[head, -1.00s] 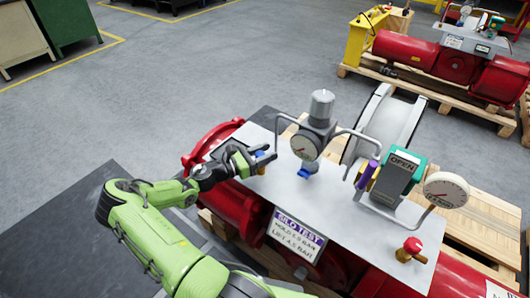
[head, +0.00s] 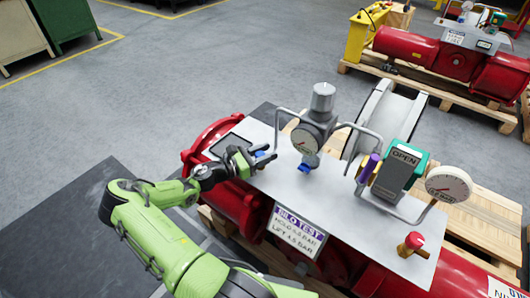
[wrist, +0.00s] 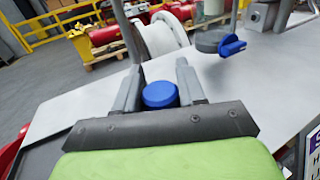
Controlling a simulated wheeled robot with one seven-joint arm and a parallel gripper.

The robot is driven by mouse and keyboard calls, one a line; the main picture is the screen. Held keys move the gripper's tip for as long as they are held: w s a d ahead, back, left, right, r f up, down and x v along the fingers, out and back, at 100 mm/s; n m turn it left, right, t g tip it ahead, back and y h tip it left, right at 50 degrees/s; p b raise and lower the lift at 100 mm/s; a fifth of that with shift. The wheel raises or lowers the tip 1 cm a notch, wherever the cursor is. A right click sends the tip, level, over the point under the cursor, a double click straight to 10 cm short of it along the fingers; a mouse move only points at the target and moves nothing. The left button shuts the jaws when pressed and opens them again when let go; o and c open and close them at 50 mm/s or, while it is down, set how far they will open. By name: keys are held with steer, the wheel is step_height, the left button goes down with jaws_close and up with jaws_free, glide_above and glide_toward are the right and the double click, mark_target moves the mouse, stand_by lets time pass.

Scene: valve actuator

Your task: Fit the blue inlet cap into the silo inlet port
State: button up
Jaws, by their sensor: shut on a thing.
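The blue inlet cap (wrist: 160,95) is a short round disc between the two grey fingers of my gripper (wrist: 161,82) in the wrist view. My gripper is shut on it. In the head view my gripper (head: 264,160) is low over the left part of the grey plate (head: 345,205), with a bit of the blue cap (head: 260,154) showing. Whether the cap touches the plate is unclear. A grey regulator with a dial (head: 305,140) stands to the right, with a blue part (head: 306,165) under it. I cannot make out the silo inlet port for certain.
A dark-rimmed rectangle (head: 224,143) lies on the plate left of my gripper. A green OPEN box (head: 405,165), a white gauge (head: 448,184) and a red-topped valve (head: 413,242) stand to the right. Bent grey rails flank the regulator. The plate's middle front is clear.

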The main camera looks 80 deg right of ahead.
steer(key=shift+f, duration=0.15)
steer(key=o, duration=1.1)
steer(key=p+v, duration=0.2)
steer(key=v, duration=1.3)
steer(key=shift+w+a, duration=0.3)
